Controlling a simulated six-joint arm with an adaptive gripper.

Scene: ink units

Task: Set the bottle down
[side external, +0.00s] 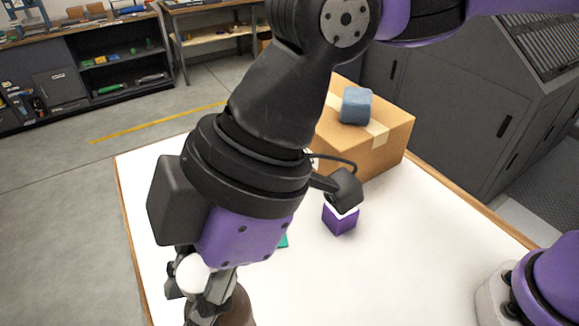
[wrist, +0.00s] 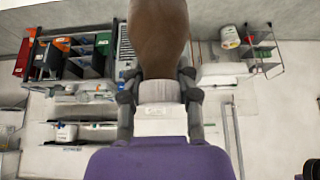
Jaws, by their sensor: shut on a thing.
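The bottle has a brown body (wrist: 158,38) and a pale cap or neck (wrist: 160,92). My gripper (wrist: 160,100) is shut on it at the pale end, with one finger on each side. In the side external view, my gripper (side external: 202,292) is at the bottom left, over the table's near left part. The white end (side external: 193,273) shows between the fingers, and the brown body (side external: 238,309) shows beyond them, cut off by the lower edge. I cannot tell whether the bottle touches the table.
The white table (side external: 420,250) has bare room at right. A purple box with a white top (side external: 340,220) stands near the middle. A teal item (side external: 283,241) is mostly hidden by my arm. A cardboard box (side external: 385,145) with a blue block (side external: 356,106) stands at the back.

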